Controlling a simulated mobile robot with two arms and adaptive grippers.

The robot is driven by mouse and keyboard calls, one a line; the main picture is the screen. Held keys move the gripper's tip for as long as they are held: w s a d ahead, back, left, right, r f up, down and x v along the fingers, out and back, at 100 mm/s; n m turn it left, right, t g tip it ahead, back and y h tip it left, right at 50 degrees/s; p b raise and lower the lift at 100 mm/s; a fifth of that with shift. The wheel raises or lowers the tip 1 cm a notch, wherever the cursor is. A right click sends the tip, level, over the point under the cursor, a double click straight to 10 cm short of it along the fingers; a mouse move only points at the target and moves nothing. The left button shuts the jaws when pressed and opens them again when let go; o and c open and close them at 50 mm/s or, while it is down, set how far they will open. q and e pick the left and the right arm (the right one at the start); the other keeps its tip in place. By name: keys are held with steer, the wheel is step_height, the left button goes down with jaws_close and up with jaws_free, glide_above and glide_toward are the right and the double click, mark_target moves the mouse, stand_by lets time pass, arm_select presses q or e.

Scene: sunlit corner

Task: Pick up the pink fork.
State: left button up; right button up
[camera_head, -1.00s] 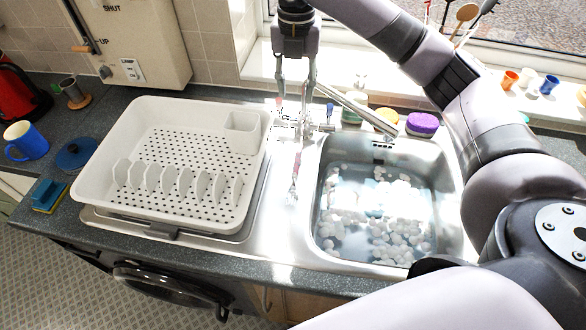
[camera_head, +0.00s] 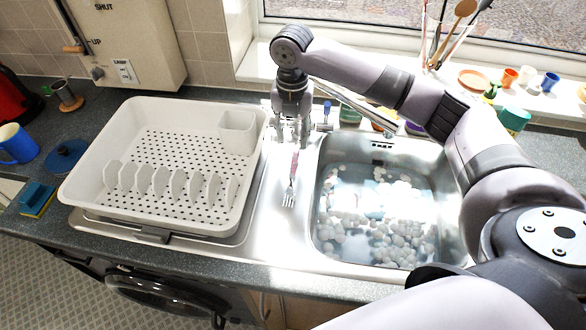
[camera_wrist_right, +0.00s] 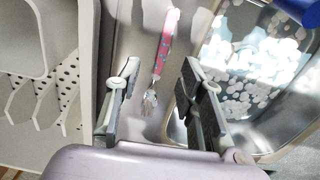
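The pink fork (camera_head: 291,183) lies on the steel strip between the dish rack and the sink basin. Its metal tines point toward the counter's front edge and its pink handle toward the back. My right gripper (camera_head: 292,140) hangs over the handle end, pointing down. In the right wrist view the fork (camera_wrist_right: 160,55) shows between the two spread fingers of the right gripper (camera_wrist_right: 160,68), with nothing held. I cannot tell the exact height of the fingertips above the fork. My left gripper is not in view.
The white dish rack (camera_head: 84,187) stands left of the fork. The sink basin (camera_head: 330,255), with pale stones in it, is at the right. A tap (camera_head: 350,103) stands behind. Small cups (camera_head: 509,77) and a utensil pot are on the windowsill.

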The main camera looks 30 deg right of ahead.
mark_target(295, 160)
step_height(295, 160, down, 2)
steer(key=shift+f, duration=0.25)
steer(key=f, duration=0.1)
steer(key=f+p, duration=0.2)
steer(key=f, duration=0.1)
steer(key=shift+s+d+f, duration=0.1)
steer(key=shift+s+d, duration=0.1)
steer(key=shift+s, duration=0.05)
steer(key=shift+f, duration=0.5)
jaws_close()
